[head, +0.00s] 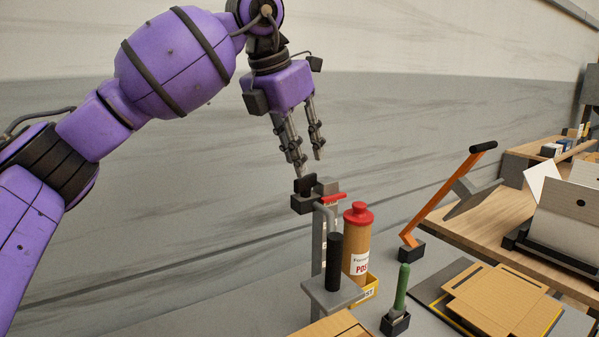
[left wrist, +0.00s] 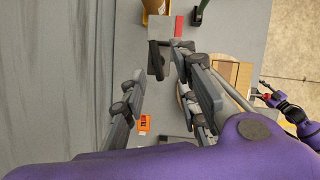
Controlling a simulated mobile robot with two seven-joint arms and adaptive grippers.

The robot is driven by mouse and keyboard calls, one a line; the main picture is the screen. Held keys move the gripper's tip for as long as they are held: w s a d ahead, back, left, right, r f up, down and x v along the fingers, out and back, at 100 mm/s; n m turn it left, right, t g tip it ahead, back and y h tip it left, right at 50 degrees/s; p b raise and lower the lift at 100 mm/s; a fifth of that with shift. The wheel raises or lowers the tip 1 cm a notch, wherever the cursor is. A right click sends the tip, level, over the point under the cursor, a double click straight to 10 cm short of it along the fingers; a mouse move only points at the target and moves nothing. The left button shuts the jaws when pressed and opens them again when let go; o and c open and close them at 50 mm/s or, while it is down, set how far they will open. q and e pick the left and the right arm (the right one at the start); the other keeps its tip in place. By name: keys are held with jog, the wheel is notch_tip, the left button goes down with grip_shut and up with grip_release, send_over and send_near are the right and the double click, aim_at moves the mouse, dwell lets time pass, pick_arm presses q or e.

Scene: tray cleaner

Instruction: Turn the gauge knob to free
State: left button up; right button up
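The gauge stands on a grey post (head: 318,255). At its top are a black knob-like piece (head: 304,186), a grey block (head: 327,186) and a red marker (head: 334,198). My left gripper (head: 310,165) points down just above the gauge top, open and empty, fingers apart. The knob's exact setting is too small to read. What seems to be my right gripper (left wrist: 265,93) is small at the wrist view's right edge; its fingers are unclear.
A cardboard tube with a red cap (head: 359,215) stands close right of the post. A black upright handle (head: 334,262) is in front. An orange lever (head: 440,200) and a green-handled tool (head: 402,288) stand further right. Air left of the gauge is free.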

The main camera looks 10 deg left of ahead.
aim_at(305, 176)
pick_arm(q)
jog(key=x, duration=0.5)
jog(key=shift+w+a+f, duration=0.1)
jog(key=shift+w+a, duration=0.1)
jog(key=shift+a, duration=0.05)
jog(key=shift+d+f, duration=0.15)
grip_shut()
